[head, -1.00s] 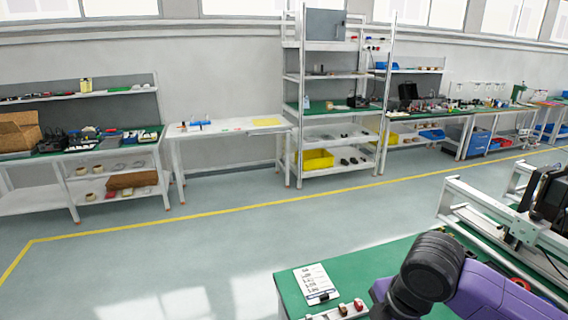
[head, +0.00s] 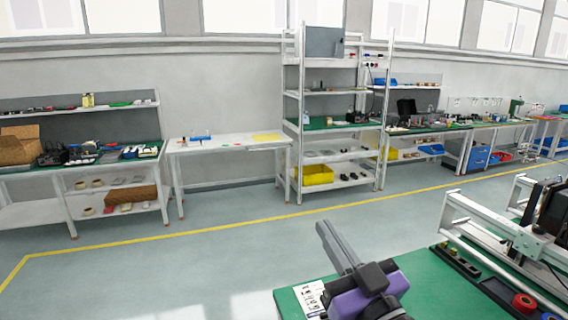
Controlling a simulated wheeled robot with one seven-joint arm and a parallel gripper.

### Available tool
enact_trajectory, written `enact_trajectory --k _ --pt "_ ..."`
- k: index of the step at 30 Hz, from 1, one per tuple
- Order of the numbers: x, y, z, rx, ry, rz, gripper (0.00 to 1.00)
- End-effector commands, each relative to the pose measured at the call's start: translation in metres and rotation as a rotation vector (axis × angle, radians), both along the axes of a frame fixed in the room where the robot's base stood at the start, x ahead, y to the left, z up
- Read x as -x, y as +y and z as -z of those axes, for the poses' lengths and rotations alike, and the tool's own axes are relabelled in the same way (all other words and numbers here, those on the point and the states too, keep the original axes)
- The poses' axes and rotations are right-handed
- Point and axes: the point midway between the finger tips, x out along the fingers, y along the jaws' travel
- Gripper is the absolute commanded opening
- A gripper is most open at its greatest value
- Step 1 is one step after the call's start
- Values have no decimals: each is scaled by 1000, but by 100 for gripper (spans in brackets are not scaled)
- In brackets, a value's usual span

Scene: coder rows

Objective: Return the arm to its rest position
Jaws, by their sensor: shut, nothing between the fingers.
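My arm shows at the bottom centre of the head view, with a purple link (head: 368,293) and dark joints. It is over the near edge of the green workbench (head: 420,270). My gripper (head: 326,232) extends up and to the left from the arm. Its long grey fingers lie together, shut, with nothing held. They show against the floor beyond the bench. The lower part of my arm is cut off by the frame's bottom edge.
A printed sheet (head: 308,296) lies on the bench, partly covered by my arm. A white-framed machine (head: 490,228) and red rolls (head: 523,303) are to the right. Open floor (head: 150,265) lies to the left. Shelves and tables line the wall.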

Motion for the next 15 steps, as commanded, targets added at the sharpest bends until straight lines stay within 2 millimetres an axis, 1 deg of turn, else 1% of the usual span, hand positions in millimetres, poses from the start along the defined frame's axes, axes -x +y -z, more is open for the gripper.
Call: enact_trajectory --k 1,5,6,8,11,15 --pt "10 -8 8 -64 3 30 0" --pt "36 -34 26 -196 -2 120 0" --pt "45 -42 34 -230 1 147 0" --pt "59 -53 47 -271 5 187 0" --pt "87 -70 70 -322 20 253 0" --pt "130 -89 105 -353 55 338 0"
